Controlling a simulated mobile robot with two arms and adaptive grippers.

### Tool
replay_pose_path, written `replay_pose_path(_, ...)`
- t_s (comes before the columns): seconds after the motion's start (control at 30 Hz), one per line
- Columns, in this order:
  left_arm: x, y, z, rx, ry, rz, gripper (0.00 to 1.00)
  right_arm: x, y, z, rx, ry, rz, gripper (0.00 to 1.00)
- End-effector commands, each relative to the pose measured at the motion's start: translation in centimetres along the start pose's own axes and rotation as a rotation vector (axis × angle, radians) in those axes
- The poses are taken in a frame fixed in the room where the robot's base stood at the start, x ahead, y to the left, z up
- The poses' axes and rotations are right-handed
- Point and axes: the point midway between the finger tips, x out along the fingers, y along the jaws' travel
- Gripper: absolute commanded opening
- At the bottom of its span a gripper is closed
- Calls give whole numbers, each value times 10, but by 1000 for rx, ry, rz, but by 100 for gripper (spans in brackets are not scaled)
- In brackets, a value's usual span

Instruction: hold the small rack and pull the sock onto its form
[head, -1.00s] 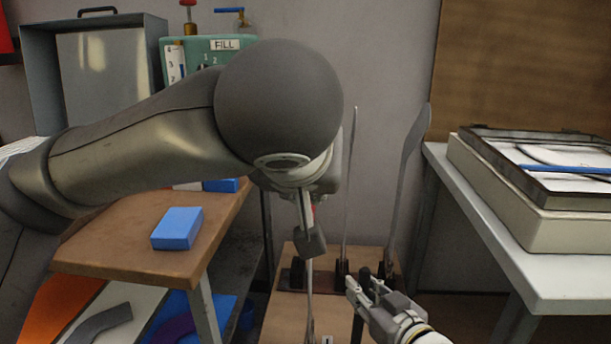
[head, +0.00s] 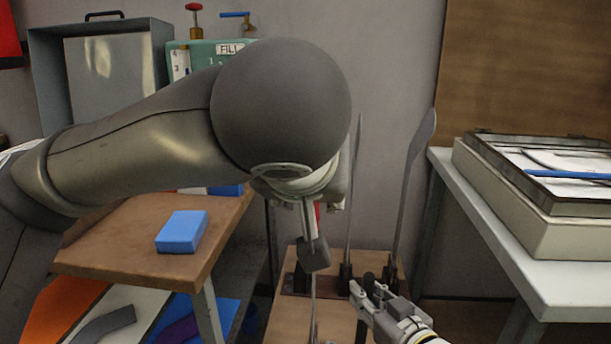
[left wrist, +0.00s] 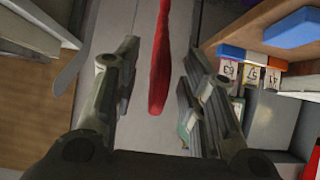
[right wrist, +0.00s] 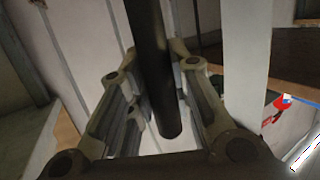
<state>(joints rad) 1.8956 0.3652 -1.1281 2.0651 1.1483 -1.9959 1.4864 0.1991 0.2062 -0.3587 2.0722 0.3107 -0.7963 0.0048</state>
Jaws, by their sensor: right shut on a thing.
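The small rack (head: 300,282) stands low in the middle of the head view, with upright thin grey forms (head: 410,170). My right gripper (head: 372,293) is at the rack's front right, shut on a dark upright post (right wrist: 148,50) that runs between its fingers in the right wrist view (right wrist: 160,110). My left gripper (head: 314,255) is above the rack. The red sock (left wrist: 160,60) shows narrow and edge-on between its spread fingers (left wrist: 155,90), with a gap on both sides. Only a sliver of red (head: 318,210) shows in the head view; my left arm hides the rest.
A brown bench (head: 130,250) with a blue block (head: 182,231) stands at left, below a green FILL unit (head: 205,50) and a grey metal box (head: 50,80). A white table (head: 480,225) with a framed case (head: 540,190) stands at right.

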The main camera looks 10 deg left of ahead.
Motion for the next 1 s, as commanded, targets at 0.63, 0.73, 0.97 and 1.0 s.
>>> replay_pose_path(0.63, -99, 0, 0, 1, 2, -1, 38, 0, 0, 1, 0, -1, 0, 7)
replay_pose_path(0.73, -102, 0, 0, 0, 1, -2, 38, 0, 0, 0, 0, -1, 0, 7)
replay_pose_path(0.97, -102, 0, 0, 0, 0, -1, 38, 0, 0, 0, 0, -1, 0, 7)
replay_pose_path(1.0, -102, 0, 0, 0, 0, -1, 38, 0, 0, 0, 0, -1, 0, 7)
